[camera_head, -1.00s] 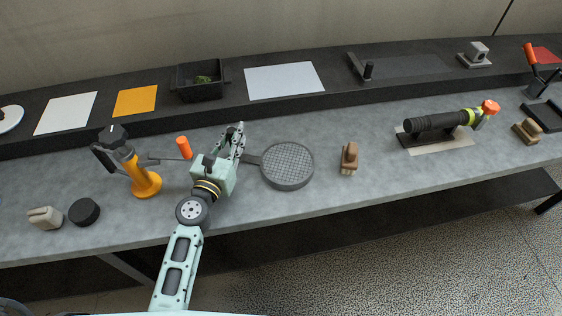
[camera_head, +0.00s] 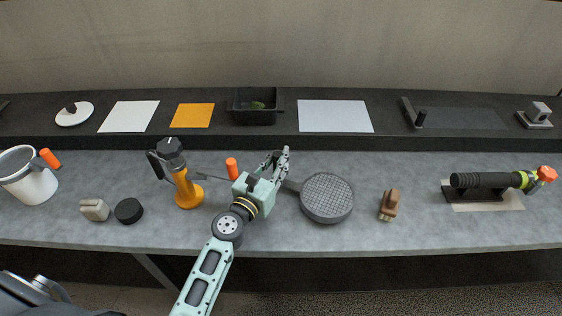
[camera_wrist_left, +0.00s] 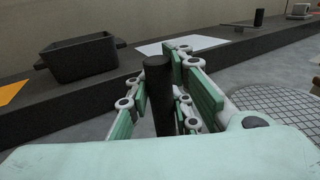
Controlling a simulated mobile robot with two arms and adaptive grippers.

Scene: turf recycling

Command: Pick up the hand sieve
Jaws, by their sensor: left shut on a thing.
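The hand sieve (camera_head: 327,198) is a round, dark grey mesh pan with a short dark handle, lying on the grey bench right of my left gripper. Its handle points left toward the fingers. My left gripper (camera_head: 278,165) is shut on the dark handle. In the left wrist view the gripper (camera_wrist_left: 165,100) has its green-padded fingers on both sides of a dark round bar, and part of the sieve mesh (camera_wrist_left: 270,103) shows at the right. The exact contact is partly hidden by the fingers. My right gripper is not in view.
A brown wooden block (camera_head: 389,204) lies right of the sieve. A raised dark shelf with a black bin (camera_head: 255,117) runs behind. Bench between block and black tube tool (camera_head: 485,181) is clear.

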